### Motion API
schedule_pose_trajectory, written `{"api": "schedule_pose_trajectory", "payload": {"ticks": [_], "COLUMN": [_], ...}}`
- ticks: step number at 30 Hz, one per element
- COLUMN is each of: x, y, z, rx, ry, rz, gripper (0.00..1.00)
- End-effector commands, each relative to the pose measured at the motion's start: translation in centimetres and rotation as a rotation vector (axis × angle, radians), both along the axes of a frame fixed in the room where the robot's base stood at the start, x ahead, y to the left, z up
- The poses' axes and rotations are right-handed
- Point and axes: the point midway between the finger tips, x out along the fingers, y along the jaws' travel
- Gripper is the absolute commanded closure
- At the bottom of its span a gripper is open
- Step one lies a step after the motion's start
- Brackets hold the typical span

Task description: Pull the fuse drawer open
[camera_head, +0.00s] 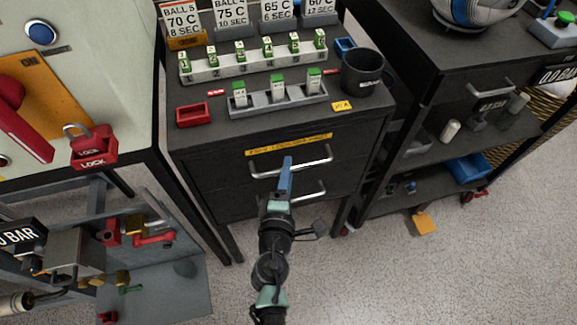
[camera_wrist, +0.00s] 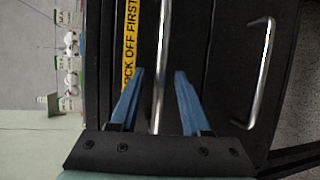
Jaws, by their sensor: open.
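The black cabinet has an upper drawer (camera_head: 225,174) with a yellow label strip (camera_head: 288,144), which reads "...CK OFF FIRST" in the wrist view (camera_wrist: 131,40). The upper drawer's chrome bar handle (camera_head: 318,162) runs between my fingers in the wrist view (camera_wrist: 163,55). My gripper (camera_head: 288,160) is open, with one blue finger on each side of that bar. I cannot tell whether either finger touches it. The upper drawer looks closed. In the head view my fingers hide the middle of the handle.
A lower drawer handle (camera_head: 312,193) sits just below; it also shows at right in the wrist view (camera_wrist: 264,75). The cabinet top holds fuse racks (camera_head: 280,103), a red tray (camera_head: 194,115) and a black cup (camera_head: 362,72). A dark shelf unit (camera_head: 450,70) stands at right.

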Motion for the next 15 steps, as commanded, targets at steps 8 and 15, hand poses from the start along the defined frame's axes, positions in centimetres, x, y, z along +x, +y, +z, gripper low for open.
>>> {"api": "schedule_pose_trajectory", "payload": {"ticks": [8,15], "x": [1.8,1.8], "y": [-0.3,-0.3], "z": [-0.3,-0.3], "rx": [0.001,0.001], "ry": [0.000,0.000], "rz": [-0.001,0.000], "gripper": [0.53,0.53]}}
